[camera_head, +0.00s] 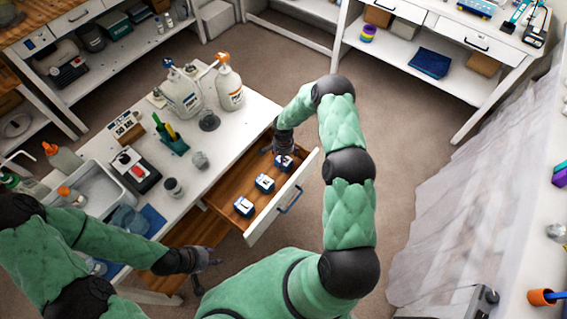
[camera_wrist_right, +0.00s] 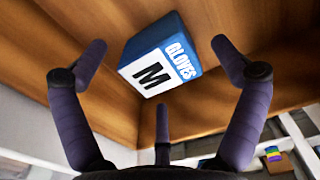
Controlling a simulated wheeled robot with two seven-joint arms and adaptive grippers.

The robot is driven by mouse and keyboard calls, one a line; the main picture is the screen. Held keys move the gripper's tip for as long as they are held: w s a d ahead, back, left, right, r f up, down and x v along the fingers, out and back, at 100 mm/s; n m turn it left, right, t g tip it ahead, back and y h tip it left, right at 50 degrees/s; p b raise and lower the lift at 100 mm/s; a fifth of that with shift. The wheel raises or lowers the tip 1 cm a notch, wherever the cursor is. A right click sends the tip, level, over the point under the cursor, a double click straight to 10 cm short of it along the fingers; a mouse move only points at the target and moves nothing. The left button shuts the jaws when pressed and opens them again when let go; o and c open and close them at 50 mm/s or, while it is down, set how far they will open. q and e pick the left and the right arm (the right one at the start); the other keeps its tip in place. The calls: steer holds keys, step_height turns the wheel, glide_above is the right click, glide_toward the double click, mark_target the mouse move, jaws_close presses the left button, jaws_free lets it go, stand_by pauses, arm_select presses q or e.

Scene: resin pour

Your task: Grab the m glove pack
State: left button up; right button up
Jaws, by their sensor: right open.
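The M glove pack (camera_wrist_right: 160,56) is a white and blue box marked "GLOVES" and "M" in the right wrist view, standing in the wooden drawer. My right gripper (camera_wrist_right: 168,68) is open, its purple-grey fingers spread on either side of the pack with no visible contact. In the head view, my right gripper (camera_head: 278,147) is at the far end of the open drawer (camera_head: 274,212), beside the farthest of three glove packs (camera_head: 284,162). The other two packs (camera_head: 264,183) (camera_head: 243,206) lie nearer. My left gripper (camera_head: 203,265) is open and empty beside the bench's near end.
The white bench (camera_head: 222,140) holds pump bottles (camera_head: 229,88), a scale (camera_head: 134,170), a tray (camera_head: 88,188) and small jars. Floor is clear right of my right arm, up to a plastic sheet (camera_head: 450,190).

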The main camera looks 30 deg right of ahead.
step_height(320, 180, down, 2)
steer(key=c, duration=1.3)
steer(key=shift+c, duration=0.2)
steer(key=shift+r, duration=0.1)
